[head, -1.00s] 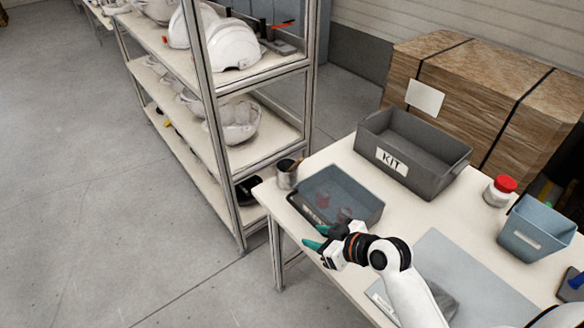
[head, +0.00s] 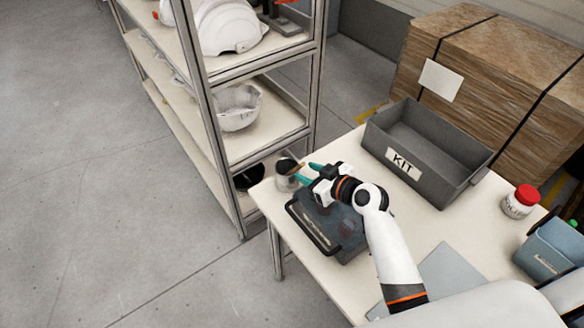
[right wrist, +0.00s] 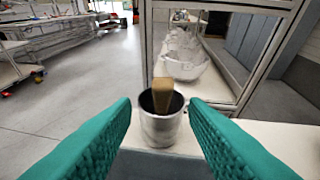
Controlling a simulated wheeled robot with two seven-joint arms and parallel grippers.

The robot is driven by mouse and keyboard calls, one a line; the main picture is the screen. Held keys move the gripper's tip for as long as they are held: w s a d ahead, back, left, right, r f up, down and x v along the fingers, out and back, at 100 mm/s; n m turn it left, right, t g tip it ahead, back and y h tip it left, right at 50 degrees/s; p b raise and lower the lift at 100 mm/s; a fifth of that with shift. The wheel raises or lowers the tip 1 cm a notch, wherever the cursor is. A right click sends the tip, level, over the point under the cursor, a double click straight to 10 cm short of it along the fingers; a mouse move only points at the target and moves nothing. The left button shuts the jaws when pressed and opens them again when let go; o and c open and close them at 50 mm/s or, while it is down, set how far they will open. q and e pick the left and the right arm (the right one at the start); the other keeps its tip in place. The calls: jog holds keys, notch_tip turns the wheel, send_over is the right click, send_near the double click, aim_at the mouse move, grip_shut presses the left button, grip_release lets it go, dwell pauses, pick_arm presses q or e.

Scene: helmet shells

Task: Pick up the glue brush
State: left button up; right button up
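The glue brush (right wrist: 163,92) stands in a metal cup (right wrist: 160,128); its tan end sticks up above the rim in the right wrist view. In the head view the cup (head: 286,182) is at the table's left corner, with the brush (head: 297,168) leaning out of it. My right gripper (head: 305,173) is open, its teal fingers pointing at the cup. In the right wrist view the fingers (right wrist: 160,130) are spread on either side, with the cup and brush between and beyond them. Nothing is held. The brush's lower part is hidden in the cup. My left gripper is not in view.
A grey KIT box (head: 435,175) and a red-lidded jar (head: 520,201) stand farther right. A shelf rack (head: 215,130) with white helmet shells rises just beyond the table's left edge.

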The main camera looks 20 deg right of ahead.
aim_at(296, 168)
jog(key=shift+w+a+f, duration=0.1)
jog(key=shift+w+f, duration=0.1)
jog(key=shift+w, duration=0.2)
jog(key=shift+w+f, duration=0.15)
jog(key=shift+w, duration=0.1)
jog(key=p+x, duration=0.1)
jog(key=x, duration=0.3)
jog(key=shift+s+p, duration=0.1)
jog(key=shift+p, duration=0.2)
jog(key=shift+w+a+f, duration=0.25)
jog(key=shift+w+f, duration=0.1)
jog(key=shift+w, duration=0.05)
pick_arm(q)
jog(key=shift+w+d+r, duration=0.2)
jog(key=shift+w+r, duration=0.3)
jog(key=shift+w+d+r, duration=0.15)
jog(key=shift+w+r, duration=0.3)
pick_arm(e)
grip_shut()
